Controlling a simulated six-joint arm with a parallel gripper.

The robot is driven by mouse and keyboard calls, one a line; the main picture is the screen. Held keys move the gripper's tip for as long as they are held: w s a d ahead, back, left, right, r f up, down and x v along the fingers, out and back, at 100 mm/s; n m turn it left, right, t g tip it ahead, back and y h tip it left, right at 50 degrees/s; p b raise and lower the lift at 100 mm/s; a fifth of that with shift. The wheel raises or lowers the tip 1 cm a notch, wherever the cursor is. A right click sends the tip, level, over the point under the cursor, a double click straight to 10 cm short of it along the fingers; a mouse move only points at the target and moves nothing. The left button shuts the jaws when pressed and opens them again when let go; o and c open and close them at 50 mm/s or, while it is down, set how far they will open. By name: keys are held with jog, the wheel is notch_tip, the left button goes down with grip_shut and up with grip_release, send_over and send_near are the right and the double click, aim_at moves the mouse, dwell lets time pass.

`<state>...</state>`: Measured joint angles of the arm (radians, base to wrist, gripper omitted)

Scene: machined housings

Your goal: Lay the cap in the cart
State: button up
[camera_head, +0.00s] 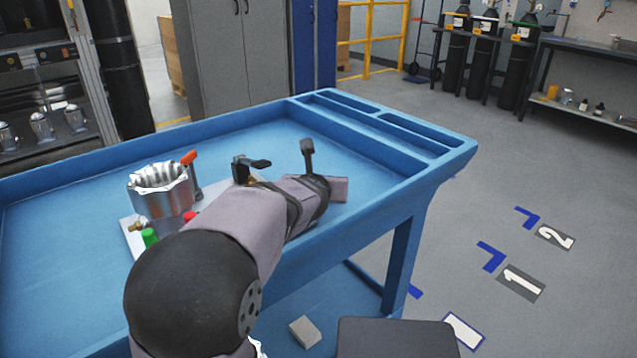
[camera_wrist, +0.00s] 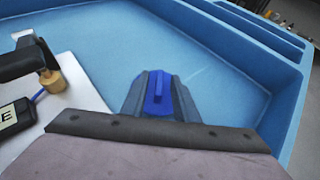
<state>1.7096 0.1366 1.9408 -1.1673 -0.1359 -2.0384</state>
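The blue cap (camera_wrist: 157,97), with a raised ridge along it, sits between the two grey fingers of my gripper (camera_wrist: 154,86) in the wrist view. The fingers flank it closely on both sides and look shut on it. The blue cart (camera_wrist: 215,92) has a wide tray with raised walls; the cap is over its bare floor, and I cannot tell whether they touch. The cart (camera_head: 80,205) also shows in the head view, where my arm reaches across it and hides the fingertips and the cap.
A silver machined housing (camera_head: 162,195) stands on a pale plate (camera_wrist: 75,92) with black clamps and red and green knobs, left of my gripper. Narrow compartments (camera_head: 385,125) line the cart's far right end. The cart floor around the cap is clear.

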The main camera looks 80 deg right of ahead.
jog(key=p+v, duration=0.3)
jog(key=v, duration=0.7)
jog(key=shift+r+p, duration=0.25)
jog(key=shift+p, duration=0.05)
jog(key=shift+p+v, duration=0.35)
jog(key=shift+v, duration=0.6)
jog(key=shift+a+f, duration=0.1)
jog(key=shift+f, duration=0.05)
